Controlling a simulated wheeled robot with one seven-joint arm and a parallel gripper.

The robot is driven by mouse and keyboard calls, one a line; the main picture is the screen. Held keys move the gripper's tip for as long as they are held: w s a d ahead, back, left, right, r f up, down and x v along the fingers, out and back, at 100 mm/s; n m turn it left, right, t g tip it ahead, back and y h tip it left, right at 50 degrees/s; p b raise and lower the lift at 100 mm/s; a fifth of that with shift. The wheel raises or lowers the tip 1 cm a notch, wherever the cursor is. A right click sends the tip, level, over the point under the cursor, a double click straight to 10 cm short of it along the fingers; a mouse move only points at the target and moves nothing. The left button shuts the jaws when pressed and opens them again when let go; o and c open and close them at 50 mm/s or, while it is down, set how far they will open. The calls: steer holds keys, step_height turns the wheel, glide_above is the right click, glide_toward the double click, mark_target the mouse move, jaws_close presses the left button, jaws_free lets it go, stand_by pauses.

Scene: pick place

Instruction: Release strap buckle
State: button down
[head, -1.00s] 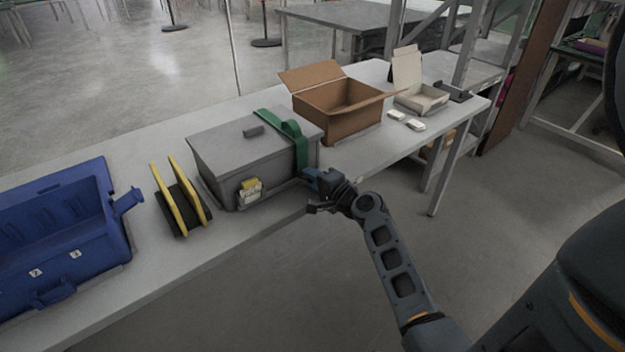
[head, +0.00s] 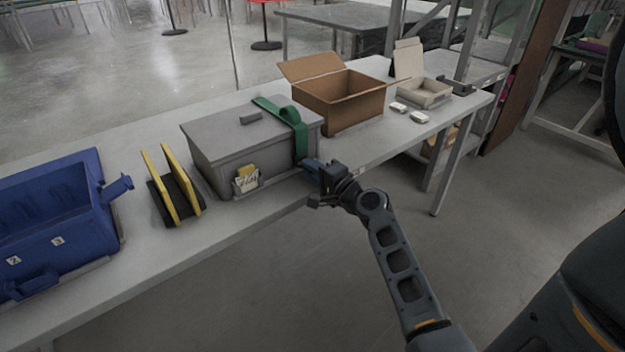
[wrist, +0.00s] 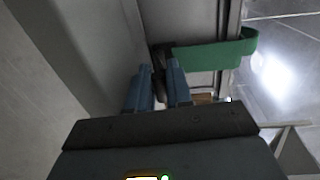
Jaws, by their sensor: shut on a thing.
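A grey lidded box (head: 222,157) stands on the table with a green strap (head: 299,139) over its right part; in the head view the strap arches above the lid and runs down the front. My gripper (head: 312,167) is at the box's front right, at the strap's lower end. In the wrist view my gripper (wrist: 163,88) has its blue fingers shut on a small dark piece, the buckle (wrist: 160,58), beside the green strap (wrist: 212,54). The buckle is mostly hidden in the head view.
An open cardboard box (head: 338,108) and a small white open box (head: 424,91) stand to the right. A black rack with yellow panels (head: 172,187) and a blue bin (head: 55,225) stand to the left. The table's front edge is clear near my arm.

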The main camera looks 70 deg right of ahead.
steer(key=shift+f+t+h+b, duration=0.3)
steer(key=shift+f+t+b, duration=0.3)
steer(key=shift+b, duration=2.05)
steer(key=shift+a+r+b, duration=0.1)
steer(key=shift+b, duration=0.5)
steer(key=shift+r, duration=0.1)
steer(key=c, duration=1.1)
jaws_free()
steer(key=shift+c, duration=0.2)
steer(key=shift+p, duration=0.45)
steer(key=p, duration=0.4)
steer(key=shift+r+g, duration=0.3)
steer(key=shift+r, duration=0.05)
steer(key=r+g+y+p, duration=0.1)
steer(key=p, duration=0.8)
steer(key=shift+g, duration=0.3)
